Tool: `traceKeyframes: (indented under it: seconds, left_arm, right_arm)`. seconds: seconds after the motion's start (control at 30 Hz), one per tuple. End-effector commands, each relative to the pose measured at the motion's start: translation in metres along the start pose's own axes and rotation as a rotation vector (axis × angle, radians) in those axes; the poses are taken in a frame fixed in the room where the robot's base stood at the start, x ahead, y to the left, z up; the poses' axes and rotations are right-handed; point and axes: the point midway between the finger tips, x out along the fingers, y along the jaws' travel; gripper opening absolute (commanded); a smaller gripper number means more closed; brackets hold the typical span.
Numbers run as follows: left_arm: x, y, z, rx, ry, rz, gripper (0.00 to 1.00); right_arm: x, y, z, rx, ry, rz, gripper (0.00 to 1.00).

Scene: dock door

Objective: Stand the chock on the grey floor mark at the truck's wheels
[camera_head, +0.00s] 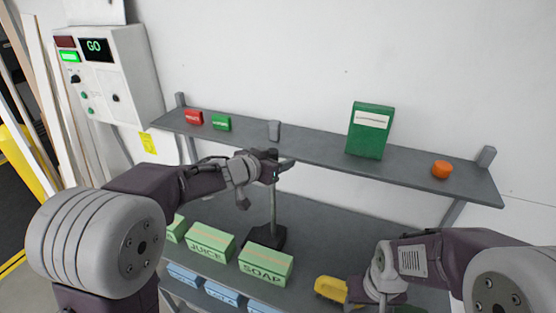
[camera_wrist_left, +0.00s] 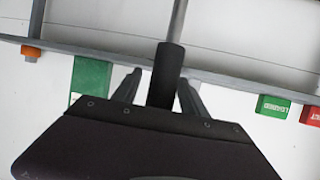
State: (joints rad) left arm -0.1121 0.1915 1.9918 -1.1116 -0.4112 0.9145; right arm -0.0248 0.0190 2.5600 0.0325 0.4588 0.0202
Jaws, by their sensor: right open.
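The chock (camera_head: 266,238) appears to be the dark block on the grey bench top, behind the SOAP box, with a thin upright rod rising from it. My left gripper (camera_head: 284,167) is at the top of this rod. In the left wrist view, a dark grip (camera_wrist_left: 167,75) stands between my left fingers (camera_wrist_left: 160,85), with a gap visible on its left side. My right gripper (camera_head: 372,296) is low at the right, beside a yellow object (camera_head: 331,288); its fingertips are largely hidden. The truck's wheels and grey floor mark are not in view.
Green boxes (camera_head: 209,241) line the bench front, with blue ones below. A control box (camera_head: 108,75) reading GO hangs at left.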

Motion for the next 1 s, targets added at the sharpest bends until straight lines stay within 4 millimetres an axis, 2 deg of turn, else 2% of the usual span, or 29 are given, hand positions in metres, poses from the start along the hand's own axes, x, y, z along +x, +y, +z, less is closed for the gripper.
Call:
traceKeyframes:
  seconds: [0.17,0.23,0.6,0.7,0.8,1.0]
  left_arm:
    - [-0.002,0.000,-0.005,0.001,0.001,0.000,0.51]
    - [-0.011,0.000,-0.004,0.001,0.001,-0.001,0.51]
    - [-0.093,-0.001,-0.006,0.001,0.002,-0.004,0.51]
    - [-0.109,-0.001,-0.005,0.000,0.002,-0.003,0.51]
    - [-0.118,-0.001,-0.004,0.001,0.000,-0.002,0.51]
    - [-0.121,0.000,-0.002,0.000,0.000,0.000,0.51]
  right_arm:
    - [-0.004,0.000,0.000,0.000,0.000,0.000,0.51]
    - [-0.004,0.000,0.000,0.000,0.000,0.000,0.51]
    - [-0.025,-0.001,-0.003,0.000,0.000,0.000,0.51]
    - [-0.029,-0.001,-0.003,0.000,0.000,0.000,0.51]
    - [-0.031,-0.001,-0.003,0.000,0.000,0.000,0.51]
    - [-0.030,-0.001,-0.003,0.000,0.000,0.000,0.51]
